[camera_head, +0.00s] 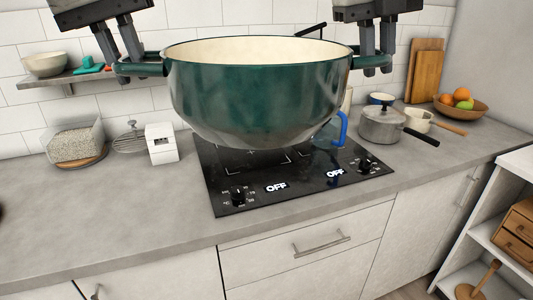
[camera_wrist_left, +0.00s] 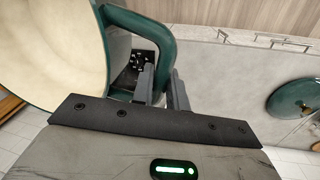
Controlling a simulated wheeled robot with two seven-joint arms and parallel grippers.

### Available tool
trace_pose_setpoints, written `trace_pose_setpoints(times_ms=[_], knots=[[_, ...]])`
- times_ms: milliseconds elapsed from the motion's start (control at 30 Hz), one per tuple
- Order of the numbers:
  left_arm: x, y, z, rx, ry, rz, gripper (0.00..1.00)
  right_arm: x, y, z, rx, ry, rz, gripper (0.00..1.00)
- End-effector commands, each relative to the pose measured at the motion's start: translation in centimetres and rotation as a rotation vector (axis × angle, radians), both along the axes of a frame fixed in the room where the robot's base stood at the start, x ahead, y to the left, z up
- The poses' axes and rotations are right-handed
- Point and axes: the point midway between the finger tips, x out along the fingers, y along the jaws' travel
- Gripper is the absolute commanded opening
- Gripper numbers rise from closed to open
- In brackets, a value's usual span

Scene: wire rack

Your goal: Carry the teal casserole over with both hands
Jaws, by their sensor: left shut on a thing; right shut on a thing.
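The teal casserole (camera_head: 258,95), with a cream inside, hangs level in the air above the black cooktop (camera_head: 290,182). My left gripper (camera_head: 132,62) is shut on its left handle (camera_head: 143,67). My right gripper (camera_head: 376,62) is shut on its right handle (camera_head: 362,60). In the left wrist view, the casserole's cream inside (camera_wrist_left: 50,45) fills the left, and the fingers of my left gripper (camera_wrist_left: 163,85) are at the teal handle (camera_wrist_left: 142,28). The pot hides the back of the cooktop.
A teal lid (camera_wrist_left: 297,98) lies on the counter in the left wrist view. A steel pot (camera_head: 381,126) and a blue-handled jug (camera_head: 330,130) stand right of the cooktop. A white box (camera_head: 161,143) and a grain container (camera_head: 74,139) stand left. The front-left counter (camera_head: 110,205) is clear.

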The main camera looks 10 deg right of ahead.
Motion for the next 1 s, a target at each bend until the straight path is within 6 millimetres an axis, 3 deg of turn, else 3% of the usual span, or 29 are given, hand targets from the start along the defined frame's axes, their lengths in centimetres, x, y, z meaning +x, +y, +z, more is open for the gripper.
trace_pose_setpoints(times_ms=[567,1000], knots=[[0.1,0.1,0.0,-0.004,-0.005,0.002,0.0,0.1,-0.1,0.0,0.001,-0.004,-0.002,0.0],[1.9,0.1,-3.7,-0.002,-0.003,0.002,0.0,1.9,-0.1,-3.7,0.0,-0.002,-0.002,0.0]])
